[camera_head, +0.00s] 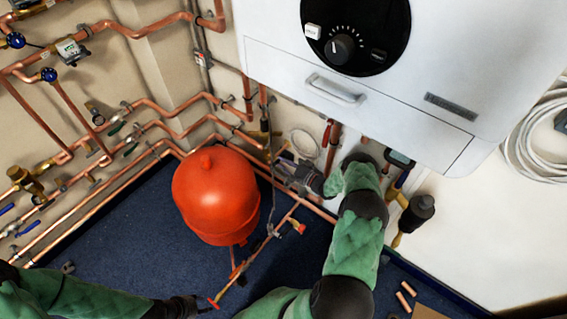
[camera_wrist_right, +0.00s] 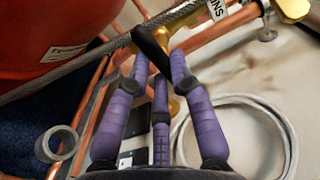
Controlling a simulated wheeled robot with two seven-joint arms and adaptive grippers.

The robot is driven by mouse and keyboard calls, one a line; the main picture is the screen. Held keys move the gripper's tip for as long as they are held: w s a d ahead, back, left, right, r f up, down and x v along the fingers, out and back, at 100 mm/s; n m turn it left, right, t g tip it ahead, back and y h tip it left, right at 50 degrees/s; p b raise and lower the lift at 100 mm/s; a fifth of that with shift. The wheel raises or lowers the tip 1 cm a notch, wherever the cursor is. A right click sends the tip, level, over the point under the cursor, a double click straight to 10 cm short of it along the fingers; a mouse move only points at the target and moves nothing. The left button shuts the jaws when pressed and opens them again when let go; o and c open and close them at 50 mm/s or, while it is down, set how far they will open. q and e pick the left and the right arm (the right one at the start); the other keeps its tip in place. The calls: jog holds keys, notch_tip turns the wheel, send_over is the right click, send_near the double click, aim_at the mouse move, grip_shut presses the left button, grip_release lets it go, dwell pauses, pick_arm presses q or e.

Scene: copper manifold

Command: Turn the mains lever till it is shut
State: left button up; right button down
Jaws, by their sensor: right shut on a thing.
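The mains lever (camera_wrist_right: 150,44) is a black bar that shows in the right wrist view, lying aslant beside a brass valve (camera_wrist_right: 182,16). A white tag (camera_wrist_right: 217,9) with partly readable letters is by the valve. My right gripper (camera_wrist_right: 159,60) has its purple fingers closed around the lower part of the lever. In the head view my right gripper (camera_head: 287,168) reaches in among the pipes under the white boiler, and the lever is too small and hidden to make out there. My left gripper (camera_head: 204,307) is low in the head view, away from the valve; its opening is unclear.
A red expansion vessel (camera_head: 214,195) stands left of my right gripper. The white boiler (camera_head: 370,85) overhangs the spot. Copper pipes (camera_head: 170,130) crowd the wall at left. A coiled white cable (camera_wrist_right: 272,112) is near the fingers. Blue floor (camera_head: 115,240) lies open at lower left.

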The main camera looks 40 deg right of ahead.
jog(key=c, duration=1.1)
grip_release()
jog(key=v, duration=1.2)
